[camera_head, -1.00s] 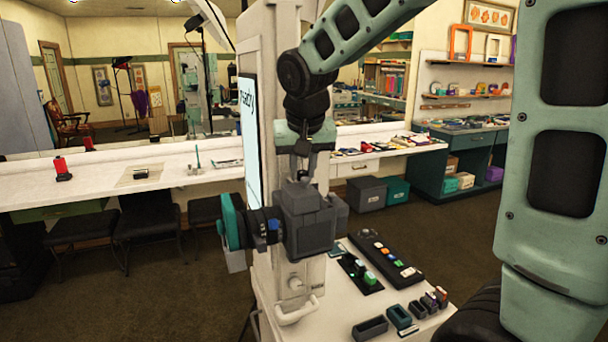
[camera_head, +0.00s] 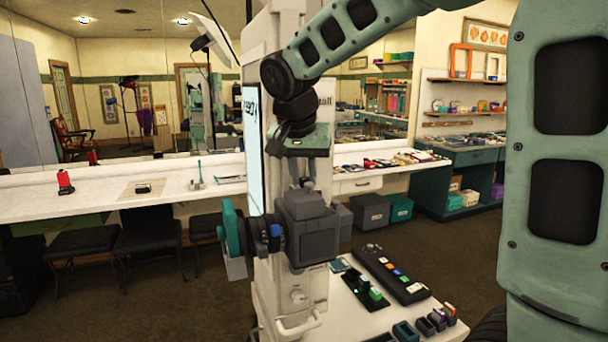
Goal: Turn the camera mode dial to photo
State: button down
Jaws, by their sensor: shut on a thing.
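The camera (camera_head: 308,232) is a dark grey box on the front of a white booth column. Its lens points left and ends in a teal ring (camera_head: 231,232), with a blue mark on the barrel. My gripper (camera_head: 302,184) comes down from above onto the camera's top. Its fingers are shut on a small part there, in the place of the mode dial. The fingers hide the dial, so its markings and its setting cannot be read.
The white column (camera_head: 266,130) carries a lit screen (camera_head: 251,140) beside my wrist. Below right, a white shelf (camera_head: 338,318) holds a black button panel (camera_head: 393,272), small green blocks and several small holders. A long white counter (camera_head: 100,203) runs behind.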

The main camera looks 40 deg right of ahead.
jog(key=c, duration=1.2)
grip_release()
jog(key=shift+c, duration=0.2)
jog(key=shift+r, duration=0.15)
jog(key=b+v, duration=0.2)
jog(key=v, duration=1.5)
jog(key=s+a+f+n+g+y, duration=0.1)
jog(key=s+a+f+n+y, duration=0.15)
jog(key=a+f+n, duration=0.45)
jog(key=s+a+f+n+y, duration=0.1)
jog(key=s+a+f+n, duration=0.3)
jog(key=a+f, duration=0.7)
jog(key=s+f+n+g, duration=0.1)
jog(key=s+f+n, duration=0.5)
jog(key=s+f, duration=0.8)
jog(key=shift+a+f+n+g+y, duration=0.35)
jog(key=shift+a+f+g, duration=0.1)
jog(key=shift+f, duration=0.45)
